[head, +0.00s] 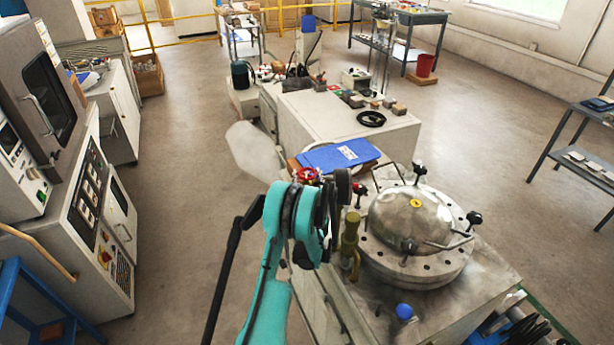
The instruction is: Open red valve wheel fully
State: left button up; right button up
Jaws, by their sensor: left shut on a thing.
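The red valve wheel (307,174) shows just beyond my left gripper, beside the blue clipboard-like board on the bench. My left gripper (322,188), at the end of the teal arm, is shut at the wheel and hides part of it. Its fingertips and the exact contact are hidden behind the dark wrist parts. How far the wheel is turned cannot be told. My right gripper is not in view.
A round metal vessel (411,220) with a bolted flange and black knobs stands close on the right. A brass-coloured fitting (350,240) rises beside my gripper. A blue board (338,155) lies just behind. Open floor (180,230) lies to the left.

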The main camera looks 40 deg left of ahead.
aim_at(307, 172)
pick_arm(q)
jog(key=o, duration=1.2)
jog(key=shift+c, duration=0.2)
notch_tip(307, 172, up, 10)
